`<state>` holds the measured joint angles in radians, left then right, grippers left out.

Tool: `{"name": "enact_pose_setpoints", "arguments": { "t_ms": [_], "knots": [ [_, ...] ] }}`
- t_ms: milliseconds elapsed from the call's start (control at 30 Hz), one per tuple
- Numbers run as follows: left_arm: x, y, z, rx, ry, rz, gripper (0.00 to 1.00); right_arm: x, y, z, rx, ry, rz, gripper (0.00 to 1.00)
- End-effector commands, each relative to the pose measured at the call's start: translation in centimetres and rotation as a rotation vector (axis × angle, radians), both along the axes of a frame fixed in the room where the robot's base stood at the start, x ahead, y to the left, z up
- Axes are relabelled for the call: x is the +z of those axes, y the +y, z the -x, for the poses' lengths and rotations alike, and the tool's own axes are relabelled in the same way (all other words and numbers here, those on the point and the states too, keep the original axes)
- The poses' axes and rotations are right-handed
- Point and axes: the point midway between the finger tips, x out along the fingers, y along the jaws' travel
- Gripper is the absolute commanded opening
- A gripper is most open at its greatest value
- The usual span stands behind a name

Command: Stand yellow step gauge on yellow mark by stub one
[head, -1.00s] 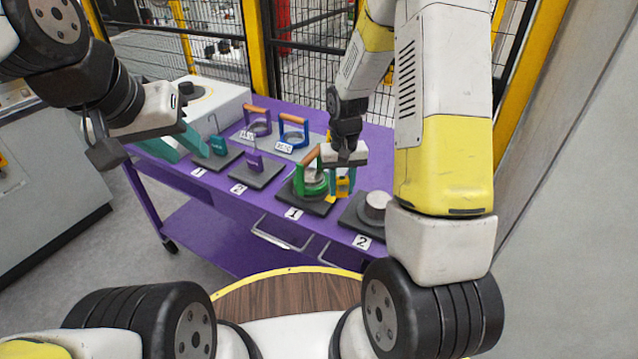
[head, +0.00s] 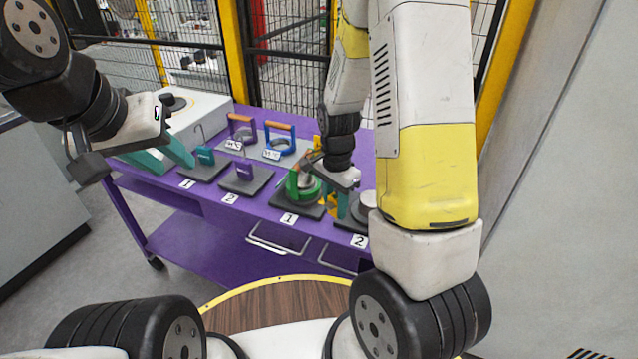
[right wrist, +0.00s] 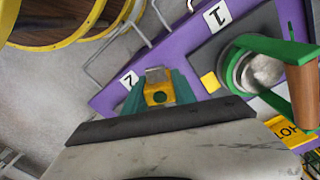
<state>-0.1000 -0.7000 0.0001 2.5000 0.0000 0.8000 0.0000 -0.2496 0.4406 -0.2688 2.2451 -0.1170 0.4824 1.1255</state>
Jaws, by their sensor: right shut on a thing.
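The yellow step gauge (right wrist: 158,94), a block with a round hole, is between the teal fingers of my right gripper (right wrist: 160,92) in the right wrist view. That gripper (head: 345,204) is shut on it, between stub one and stub two on the purple cart. The small yellow mark (right wrist: 210,82) lies on stub one's dark plate, apart from the gauge. Stub one (right wrist: 258,72) stands inside a green frame with a wooden handle; it also shows in the head view (head: 308,182). I cannot tell how high the gauge is. My left gripper (head: 163,157) is open and empty at the cart's left side.
Stub two (head: 367,201) stands close to the right gripper. The green frame (head: 294,185) is an obstacle beside it. A purple-framed gauge (head: 240,126) and a blue-framed gauge (head: 279,138) stand at the back. Small teal and purple hooked pieces stand on plates to the left.

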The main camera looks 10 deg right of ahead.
Motion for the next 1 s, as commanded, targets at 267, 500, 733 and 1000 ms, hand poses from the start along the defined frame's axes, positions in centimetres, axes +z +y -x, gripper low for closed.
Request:
{"name": "enact_pose_setpoints", "arguments": {
  "t_ms": [267, 500, 733, 1000],
  "knots": [
    [0.0, 0.0, 0.0, 0.000, 0.000, 0.000, 0.36, 0.3, -0.2, 3.5, -0.683, -0.009, 0.002, 0.00],
    [0.0, 0.0, 0.0, 0.000, 0.000, 0.000, 0.36, 0.4, -0.3, 5.3, -1.059, -0.012, -0.001, 0.00],
    [0.0, 0.0, 0.0, 0.000, 0.000, 0.000, 0.36, 0.2, -0.5, 3.7, -1.154, -0.015, -0.001, 0.00],
    [0.0, 0.0, 0.0, 0.000, 0.000, 0.000, 0.36, -0.5, -0.6, -3.5, -1.153, -0.014, -0.002, 0.00]
  ]
}}
